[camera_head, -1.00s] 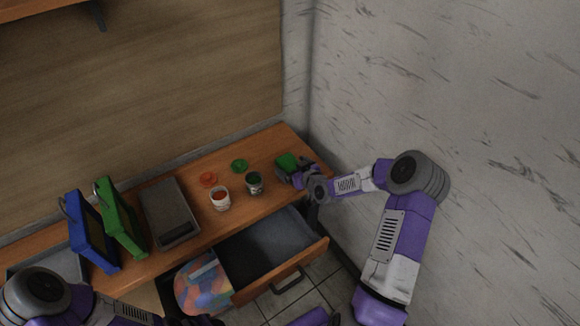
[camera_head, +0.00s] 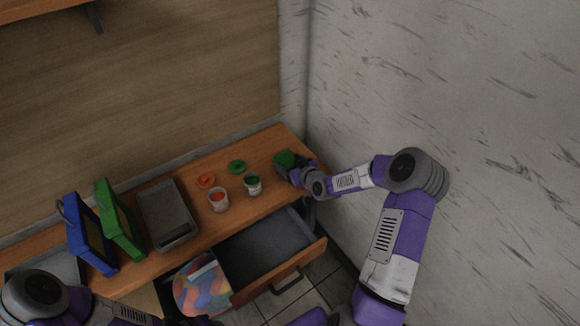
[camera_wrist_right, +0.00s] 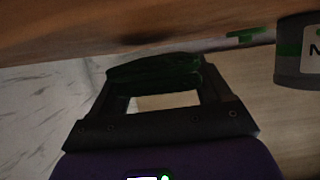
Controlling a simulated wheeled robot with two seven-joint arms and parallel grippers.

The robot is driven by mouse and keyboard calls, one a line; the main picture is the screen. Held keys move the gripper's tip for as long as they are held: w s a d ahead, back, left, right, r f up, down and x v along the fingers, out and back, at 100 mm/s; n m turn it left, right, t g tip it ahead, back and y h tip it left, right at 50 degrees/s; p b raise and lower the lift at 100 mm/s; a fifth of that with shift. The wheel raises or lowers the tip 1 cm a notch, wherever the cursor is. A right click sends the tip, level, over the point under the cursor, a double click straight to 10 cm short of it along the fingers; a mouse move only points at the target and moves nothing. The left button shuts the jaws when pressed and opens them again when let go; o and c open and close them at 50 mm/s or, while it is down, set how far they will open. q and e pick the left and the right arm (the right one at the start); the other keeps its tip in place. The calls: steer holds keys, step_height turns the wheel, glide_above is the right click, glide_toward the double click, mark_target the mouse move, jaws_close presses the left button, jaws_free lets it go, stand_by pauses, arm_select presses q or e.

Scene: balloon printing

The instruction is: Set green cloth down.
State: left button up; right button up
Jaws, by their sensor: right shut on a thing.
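The green cloth (camera_head: 284,158) is at the back right end of the wooden desk, near the wall corner. My right gripper (camera_head: 291,167) is shut on it. In the right wrist view, the dark green cloth (camera_wrist_right: 152,72) lies bunched across the fingertips of the right gripper (camera_wrist_right: 155,84). I cannot tell whether the cloth touches the desk top. My left arm comes in at the lower left, and its gripper is outside the picture.
An orange-filled cup (camera_head: 218,200) and a green-filled cup (camera_head: 253,185) stand left of the cloth, with a red lid (camera_head: 207,180) and green lid (camera_head: 237,167) behind. A grey tray (camera_head: 166,214), green frame (camera_head: 119,222) and blue frame (camera_head: 91,234) stand farther left. The drawer (camera_head: 265,247) is open.

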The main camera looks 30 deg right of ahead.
mark_target(288, 164)
step_height(288, 164, up, 8)
steer(key=shift+r+p, duration=0.1)
steer(key=shift+p, duration=0.3)
steer(key=shift+w+a+r, duration=0.1)
steer(key=shift+a+r, duration=0.2)
steer(key=shift+a, duration=0.15)
steer(key=s+a+r, duration=0.2)
steer(key=a+r, duration=0.1)
steer(key=a, duration=0.5)
steer(key=s+a+r, duration=0.2)
steer(key=a+r, duration=0.1)
steer(key=a, duration=0.5)
steer(key=shift+m+h, duration=0.3)
steer(key=shift+h, duration=0.1)
steer(key=s+f, duration=0.2)
steer(key=f, duration=0.1)
steer(key=s+f, duration=0.1)
steer(key=f, duration=0.3)
steer(key=s+f, duration=0.2)
steer(key=f, duration=0.2)
steer(key=shift+s+a, duration=0.2)
steer(key=shift+s, duration=0.15)
steer(key=shift+s+a+f, duration=0.1)
steer(key=shift+s+f, duration=0.25)
steer(key=shift+c, duration=0.9)
steer(key=shift+r, duration=0.15)
